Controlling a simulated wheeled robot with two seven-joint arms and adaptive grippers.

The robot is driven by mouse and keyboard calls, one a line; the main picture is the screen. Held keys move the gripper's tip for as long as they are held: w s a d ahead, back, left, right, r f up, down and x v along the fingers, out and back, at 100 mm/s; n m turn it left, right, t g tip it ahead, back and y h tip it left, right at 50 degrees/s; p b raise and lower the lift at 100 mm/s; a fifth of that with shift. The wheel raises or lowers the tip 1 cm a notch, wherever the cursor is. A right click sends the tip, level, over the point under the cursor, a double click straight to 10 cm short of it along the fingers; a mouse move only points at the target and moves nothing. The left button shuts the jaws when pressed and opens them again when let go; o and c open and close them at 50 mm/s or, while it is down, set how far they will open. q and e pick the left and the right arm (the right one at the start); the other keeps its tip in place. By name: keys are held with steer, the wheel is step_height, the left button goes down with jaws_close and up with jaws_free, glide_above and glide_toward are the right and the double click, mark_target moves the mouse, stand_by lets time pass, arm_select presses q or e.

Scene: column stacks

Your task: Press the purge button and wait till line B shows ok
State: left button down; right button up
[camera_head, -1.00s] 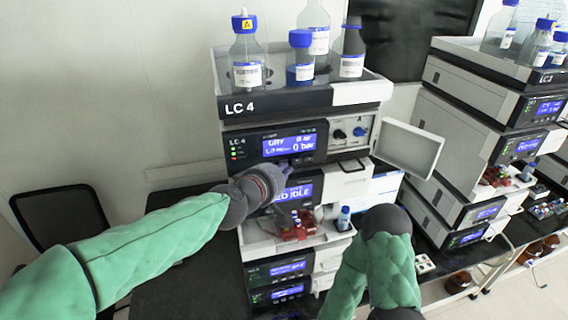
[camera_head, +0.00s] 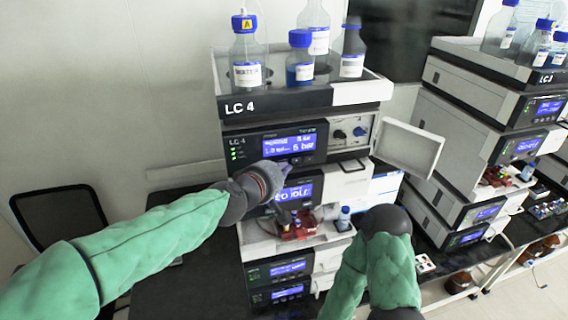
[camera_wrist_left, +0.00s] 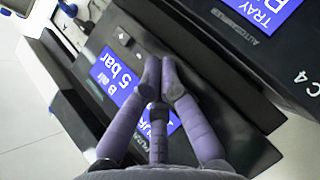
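The LC 4 pump module (camera_head: 310,135) has a lit blue display (camera_head: 290,145) that reads about 5 or 6 bar, with "B air" in its top line; the wrist view display (camera_wrist_left: 118,75) reads "B air" and "5 bar". Green lamps (camera_head: 235,148) show at the panel's left. My left gripper (camera_head: 287,168) is at the panel just below this display. In the wrist view my left gripper (camera_wrist_left: 161,78) has its fingertips together, empty, at the dark panel beside small buttons (camera_wrist_left: 124,38). The fingers may hide the key under them; contact is unclear. My right gripper is out of view.
Bottles (camera_head: 300,58) stand on the stack's top tray. A pale door (camera_head: 408,148) hangs open at the right. Vials (camera_head: 297,225) sit on a lower shelf. A second stack (camera_head: 480,110) stands to the right.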

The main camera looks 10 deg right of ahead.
arm_select(q)
steer(key=shift+s, duration=0.85)
steer(key=shift+s+d+p, duration=0.1)
steer(key=shift+s+p, duration=0.65)
steer(key=shift+s, duration=1.75)
steer(key=shift+f, duration=0.1)
stand_by(3.0)
